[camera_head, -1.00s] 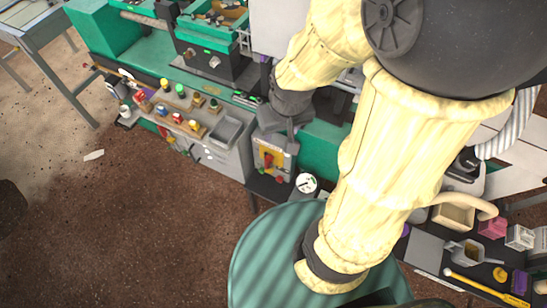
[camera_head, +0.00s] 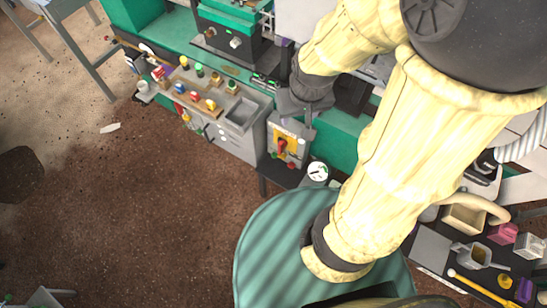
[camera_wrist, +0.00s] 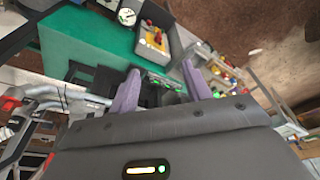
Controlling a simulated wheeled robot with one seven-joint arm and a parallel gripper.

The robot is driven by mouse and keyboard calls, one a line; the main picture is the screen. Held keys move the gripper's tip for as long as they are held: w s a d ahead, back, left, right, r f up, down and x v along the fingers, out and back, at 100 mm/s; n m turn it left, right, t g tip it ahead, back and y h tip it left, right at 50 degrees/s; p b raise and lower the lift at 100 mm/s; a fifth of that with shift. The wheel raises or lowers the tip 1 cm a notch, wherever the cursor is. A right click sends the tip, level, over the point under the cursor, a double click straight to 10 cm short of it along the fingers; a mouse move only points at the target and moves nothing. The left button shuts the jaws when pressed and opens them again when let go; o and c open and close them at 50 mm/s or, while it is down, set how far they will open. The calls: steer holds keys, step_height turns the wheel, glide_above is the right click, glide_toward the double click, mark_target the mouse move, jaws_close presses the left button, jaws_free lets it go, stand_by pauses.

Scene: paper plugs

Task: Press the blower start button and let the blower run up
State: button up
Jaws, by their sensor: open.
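A grey control box (camera_head: 288,128) with a yellow panel, a red rotary handle (camera_head: 282,146) and small coloured buttons stands left of my arm in the head view. It also shows at the top of the wrist view (camera_wrist: 152,40). A dark strip with green lights (camera_head: 265,81) sits on the green machine behind it. In the wrist view this strip (camera_wrist: 160,83) appears between the fingers. I cannot tell which button is the blower start. My gripper (camera_wrist: 160,70) is open, with two purple fingers apart and nothing seen held. In the head view its fingers are largely hidden.
A round white gauge (camera_head: 318,171) stands beside the control box. A grey bench (camera_head: 232,140) with coloured knobs lies to the left. A shelf with a yellow-handled tool and small boxes (camera_head: 500,233) is at lower right. The brown floor (camera_head: 130,210) at left is mostly clear.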

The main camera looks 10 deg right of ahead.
jaws_close()
stand_by(0.3)
stand_by(0.8)
stand_by(0.7)
steer(key=shift+f, duration=0.3)
